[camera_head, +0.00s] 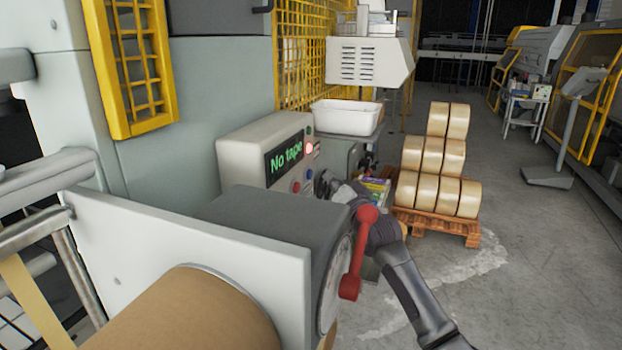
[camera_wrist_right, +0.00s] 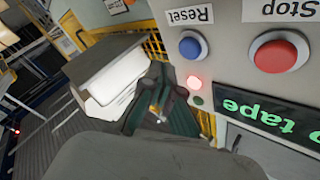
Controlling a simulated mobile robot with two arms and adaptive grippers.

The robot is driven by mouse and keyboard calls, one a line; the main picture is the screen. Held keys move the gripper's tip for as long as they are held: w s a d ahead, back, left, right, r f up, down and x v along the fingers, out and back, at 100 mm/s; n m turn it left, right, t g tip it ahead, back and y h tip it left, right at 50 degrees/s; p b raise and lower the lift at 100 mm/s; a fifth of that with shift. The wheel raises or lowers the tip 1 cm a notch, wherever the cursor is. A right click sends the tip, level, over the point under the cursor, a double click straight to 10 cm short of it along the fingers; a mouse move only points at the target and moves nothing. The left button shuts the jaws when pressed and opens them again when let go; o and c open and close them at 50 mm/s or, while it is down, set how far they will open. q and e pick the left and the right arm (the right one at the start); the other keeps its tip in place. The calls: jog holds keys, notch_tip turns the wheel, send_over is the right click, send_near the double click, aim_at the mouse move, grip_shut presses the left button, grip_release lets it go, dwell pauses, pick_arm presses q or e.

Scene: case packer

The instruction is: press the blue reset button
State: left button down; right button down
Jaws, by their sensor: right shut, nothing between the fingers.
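The blue reset button (camera_head: 309,174) is on the front of the grey control box (camera_head: 240,135). In the right wrist view the blue button (camera_wrist_right: 193,45) sits beside an upside-down "Reset" label (camera_wrist_right: 190,16), and nothing covers it. My right gripper (camera_head: 327,182) is just right of the button in the head view, shut and empty. In the right wrist view its fingers (camera_wrist_right: 157,73) point up the picture, left of the button, with a visible gap in the picture. The true distance to the panel is hard to tell. My left gripper is not in view.
A red stop button (camera_wrist_right: 279,52) is beside the blue one. A lit red lamp (camera_head: 309,147) and a "No tape" display (camera_head: 284,159) are on the box. A red lever (camera_head: 359,252) stands in front of my right arm. Tape rolls (camera_head: 437,165) are stacked on a pallet.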

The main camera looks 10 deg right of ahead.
jog(key=shift+w+a, duration=0.45)
jog(key=shift+a, duration=0.25)
jog(key=shift+a, duration=0.1)
dwell(1.0)
jog(key=shift+w+a, duration=0.25)
jog(key=shift+w+a+r, duration=0.1)
jog(key=shift+w+a, duration=0.1)
jog(key=shift+a, duration=0.15)
dwell(0.8)
jog(key=shift+s+d+p, duration=0.35)
jog(key=shift+s+d, duration=0.15)
jog(key=shift+d, duration=0.2)
